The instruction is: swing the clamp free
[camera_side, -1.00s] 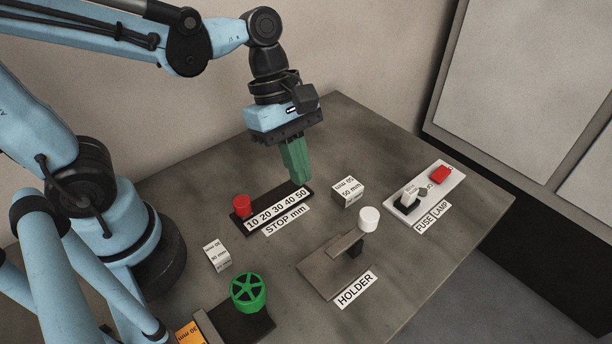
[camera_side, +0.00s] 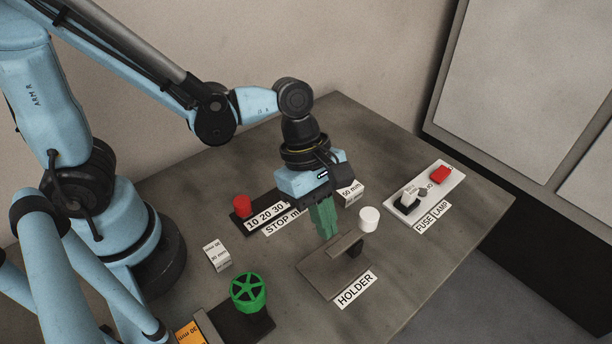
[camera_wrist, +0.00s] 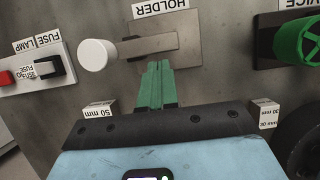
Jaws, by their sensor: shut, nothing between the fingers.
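The clamp is a flat grey-brown bar (camera_side: 346,243) with a round white knob (camera_side: 369,219) at one end. It lies across a dark post on the brown plate labelled HOLDER (camera_side: 318,274). In the wrist view the bar (camera_wrist: 140,47) runs sideways above my fingers, with the white knob (camera_wrist: 97,55) at its left. My gripper (camera_side: 326,234) has green fingers, closed together and empty. It points down just behind the bar, near the plate's back edge. In the wrist view the fingertips (camera_wrist: 159,66) show close beside the bar; I cannot tell whether they touch it.
The STOP mm strip with a red knob (camera_side: 242,205) is behind, partly hidden by my gripper. A 50 mm block (camera_side: 351,192) stands right behind my gripper. The FUSE LAMP panel (camera_side: 453,184) is to the right. A green wheel (camera_side: 248,291) and another block (camera_side: 217,256) are left.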

